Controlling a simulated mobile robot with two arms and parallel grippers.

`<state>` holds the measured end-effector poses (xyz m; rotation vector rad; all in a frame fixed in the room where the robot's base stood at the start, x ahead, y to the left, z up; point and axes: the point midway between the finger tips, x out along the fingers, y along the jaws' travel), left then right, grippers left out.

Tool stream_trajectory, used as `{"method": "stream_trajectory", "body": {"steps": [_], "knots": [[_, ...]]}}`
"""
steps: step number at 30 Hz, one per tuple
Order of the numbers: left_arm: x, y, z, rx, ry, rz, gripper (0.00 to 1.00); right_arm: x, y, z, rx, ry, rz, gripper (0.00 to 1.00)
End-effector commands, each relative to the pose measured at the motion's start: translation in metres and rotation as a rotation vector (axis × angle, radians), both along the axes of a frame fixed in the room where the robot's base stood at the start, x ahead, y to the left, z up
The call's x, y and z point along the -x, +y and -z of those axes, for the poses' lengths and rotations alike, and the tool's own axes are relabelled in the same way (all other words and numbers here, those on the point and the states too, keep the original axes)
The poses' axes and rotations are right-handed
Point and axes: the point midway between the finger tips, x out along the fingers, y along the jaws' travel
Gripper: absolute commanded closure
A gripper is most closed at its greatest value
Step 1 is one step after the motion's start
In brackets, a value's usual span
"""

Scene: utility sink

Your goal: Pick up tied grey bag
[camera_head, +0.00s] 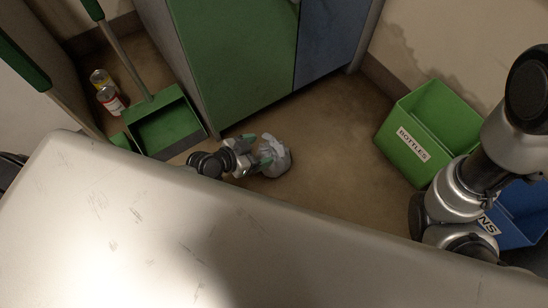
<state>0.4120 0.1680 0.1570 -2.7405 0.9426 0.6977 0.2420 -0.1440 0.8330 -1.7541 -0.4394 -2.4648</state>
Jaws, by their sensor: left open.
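The tied grey bag (276,157) sits on the brown floor in front of the green cabinet. My left gripper (259,154) is right beside the bag, with its open fingers on the bag's left side. One green-tipped finger is at the bag's upper left, and another shows at its lower left. I cannot tell whether the fingers touch the bag. Part of the bag's left side is hidden behind the gripper. My right arm comes in at the right edge, and its gripper is not seen.
A pale worktop (150,225) fills the foreground. A green dustpan (165,124) and cans (109,98) stand at the left. A green cabinet (235,60) is behind. Floor between is free.

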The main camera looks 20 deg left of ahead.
Motion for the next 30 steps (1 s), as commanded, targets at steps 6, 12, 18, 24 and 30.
{"method": "stream_trajectory", "body": {"steps": [6, 12, 18, 24, 30], "knots": [[-0.013, -0.01, 0.01, 0.002, 0.0, -0.001, 0.2, 0.006, 0.0, 0.003, 0.002, -0.018, 0.002, 1.0], [-0.037, -0.024, 0.024, 0.004, -0.001, -0.002, 0.2, 0.009, 0.0, 0.021, 0.002, -0.027, 0.002, 1.0], [-0.048, -0.032, 0.029, -0.001, 0.0, -0.001, 0.2, 0.009, 0.001, 0.027, 0.002, -0.026, 0.002, 1.0], [-0.048, -0.032, 0.028, -0.002, 0.001, -0.001, 0.2, 0.009, 0.001, 0.026, 0.002, -0.027, 0.002, 1.0], [-0.048, -0.032, 0.028, -0.002, 0.001, -0.001, 0.49, 0.009, 0.001, 0.026, 0.002, -0.027, 0.001, 1.0]]}}
